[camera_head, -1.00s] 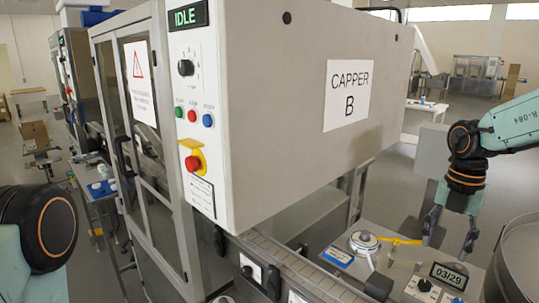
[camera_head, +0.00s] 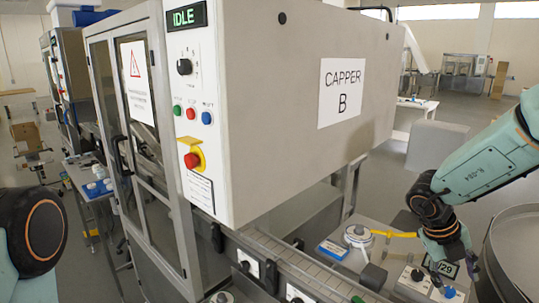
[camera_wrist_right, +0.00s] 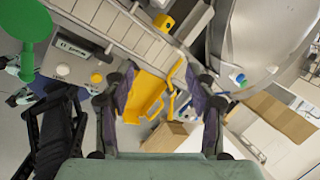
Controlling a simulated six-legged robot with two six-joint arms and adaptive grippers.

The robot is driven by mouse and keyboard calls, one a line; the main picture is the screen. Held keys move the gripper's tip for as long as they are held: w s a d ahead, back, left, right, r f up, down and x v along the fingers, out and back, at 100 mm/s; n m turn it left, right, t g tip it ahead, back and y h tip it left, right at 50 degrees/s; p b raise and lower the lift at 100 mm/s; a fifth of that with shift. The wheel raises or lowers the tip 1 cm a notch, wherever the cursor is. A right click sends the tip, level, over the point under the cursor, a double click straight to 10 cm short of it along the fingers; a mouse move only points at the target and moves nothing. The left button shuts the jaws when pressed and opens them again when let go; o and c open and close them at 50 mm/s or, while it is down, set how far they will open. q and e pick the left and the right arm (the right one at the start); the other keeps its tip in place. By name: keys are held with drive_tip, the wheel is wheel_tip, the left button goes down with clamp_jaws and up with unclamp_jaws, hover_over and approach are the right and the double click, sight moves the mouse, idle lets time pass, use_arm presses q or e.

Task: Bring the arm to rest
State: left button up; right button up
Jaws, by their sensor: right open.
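My right arm (camera_head: 488,165) comes in from the right edge of the head view. A dark round joint of my left arm (camera_head: 46,228) shows at the left edge. My left gripper is out of view.
The capper machine (camera_head: 270,110) marked B fills the middle, its screen (camera_head: 187,16) reading IDLE. A valve with a yellow handle (camera_head: 395,234) is left of my right gripper. A large round metal vessel (camera_head: 515,245) stands close on its right. A conveyor (camera_head: 290,260) runs below the capper.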

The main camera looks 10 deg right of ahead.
drive_tip(key=s+a+f+n+t, duration=0.1)
drive_tip(key=s+a+f+n, duration=0.3)
drive_tip(key=n, duration=0.6)
drive_tip(key=s+a+f+n+t, duration=0.2)
drive_tip(key=s+a+f+n, duration=0.3)
drive_tip(key=f+n, duration=0.4)
drive_tip(key=s+a+f+n+t+y, duration=0.1)
drive_tip(key=s+a+f+n, duration=0.3)
drive_tip(key=n, duration=0.6)
drive_tip(key=shift+s+a+f+n, duration=0.15)
drive_tip(key=shift+a+f, duration=0.15)
drive_tip(key=shift+f, duration=0.3)
drive_tip(key=shift+s+a+f+n, duration=0.15)
drive_tip(key=shift+a+f, duration=0.1)
drive_tip(key=shift+f, duration=0.35)
drive_tip(key=s+a+f+n+g+y+b, duration=0.1)
drive_tip(key=s+a+f+n+y, duration=0.1)
drive_tip(key=s+a+n, duration=0.4)
drive_tip(key=s+a+f+n+g+y, duration=0.2)
drive_tip(key=s+a, duration=0.1)
drive_tip(key=s, duration=0.5)
wheel_tip(320, 180, down, 23)
drive_tip(key=b, duration=2.3)
drive_tip(key=shift+w, duration=0.2)
drive_tip(key=shift+s+r, duration=0.1)
drive_tip(key=shift+r, duration=0.05)
